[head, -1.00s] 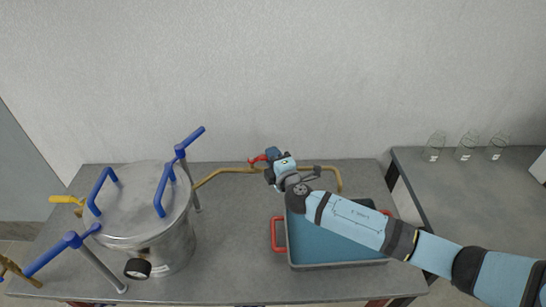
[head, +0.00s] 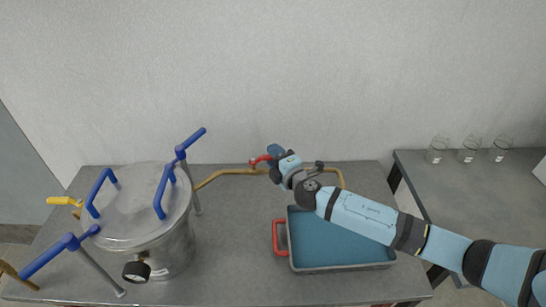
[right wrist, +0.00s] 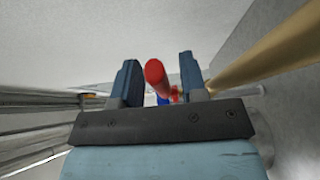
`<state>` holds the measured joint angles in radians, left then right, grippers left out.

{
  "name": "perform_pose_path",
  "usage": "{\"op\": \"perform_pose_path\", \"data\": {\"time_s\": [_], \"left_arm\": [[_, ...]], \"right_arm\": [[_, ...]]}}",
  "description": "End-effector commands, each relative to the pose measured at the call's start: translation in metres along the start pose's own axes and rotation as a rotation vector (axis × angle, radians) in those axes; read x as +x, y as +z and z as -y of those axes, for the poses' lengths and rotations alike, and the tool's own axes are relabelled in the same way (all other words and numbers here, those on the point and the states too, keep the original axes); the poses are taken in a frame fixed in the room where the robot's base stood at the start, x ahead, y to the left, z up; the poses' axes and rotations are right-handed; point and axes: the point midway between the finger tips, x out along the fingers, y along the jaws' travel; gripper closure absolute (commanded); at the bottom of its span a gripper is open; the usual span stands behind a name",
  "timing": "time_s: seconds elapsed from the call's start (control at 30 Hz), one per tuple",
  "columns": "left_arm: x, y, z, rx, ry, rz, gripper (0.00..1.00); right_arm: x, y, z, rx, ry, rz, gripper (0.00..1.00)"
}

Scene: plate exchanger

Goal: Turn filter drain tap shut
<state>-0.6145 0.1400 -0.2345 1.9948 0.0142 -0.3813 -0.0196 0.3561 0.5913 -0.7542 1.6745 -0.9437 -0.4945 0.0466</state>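The tap's red lever handle (head: 261,159) shows on a brass pipe (head: 235,171) that runs right from the metal vessel (head: 145,205). My right gripper (head: 272,152) is at the lever's right end in the head view. In the right wrist view, the red handle (right wrist: 156,75) stands between the two blue-grey fingers of my right gripper (right wrist: 158,78). The fingers are apart, with a gap showing on each side of the handle. The tap body is mostly hidden behind the handle there. My left gripper is not in view.
The vessel has blue clamp handles (head: 165,190), a yellow-handled valve (head: 63,201) and a black gauge (head: 136,271). A blue tray (head: 282,237) with red grips lies below my right arm. Glass beakers (head: 469,150) stand on the right table. The counter between vessel and tray is clear.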

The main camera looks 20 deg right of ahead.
Motion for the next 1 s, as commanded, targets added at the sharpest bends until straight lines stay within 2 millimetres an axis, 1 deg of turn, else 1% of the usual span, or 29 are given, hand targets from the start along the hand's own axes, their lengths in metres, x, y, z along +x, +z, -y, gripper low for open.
{"op": "perform_pose_path", "data": {"time_s": [0.27, 0.37, 0.43, 0.57, 0.8, 0.9, 1.0], "left_arm": [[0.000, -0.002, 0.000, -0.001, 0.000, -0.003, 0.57], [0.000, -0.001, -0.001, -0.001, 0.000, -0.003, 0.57], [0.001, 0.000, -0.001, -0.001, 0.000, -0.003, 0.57], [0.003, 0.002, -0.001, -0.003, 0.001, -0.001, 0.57], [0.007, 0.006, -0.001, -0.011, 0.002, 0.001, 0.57], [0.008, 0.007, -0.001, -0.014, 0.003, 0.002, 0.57], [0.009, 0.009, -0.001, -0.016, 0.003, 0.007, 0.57]], "right_arm": [[0.000, 0.000, 0.000, 0.000, 0.000, 0.000, 0.57], [-0.005, 0.000, 0.001, 0.001, 0.000, 0.000, 0.57], [-0.013, 0.000, 0.002, 0.001, -0.002, 0.000, 0.57], [-0.038, 0.000, 0.003, 0.000, -0.003, 0.000, 0.57], [-0.094, 0.000, 0.003, 0.001, -0.003, 0.000, 0.57], [-0.112, 0.000, 0.002, 0.001, -0.002, -0.001, 0.57], [-0.126, 0.000, 0.002, 0.001, -0.002, -0.001, 0.57]]}}
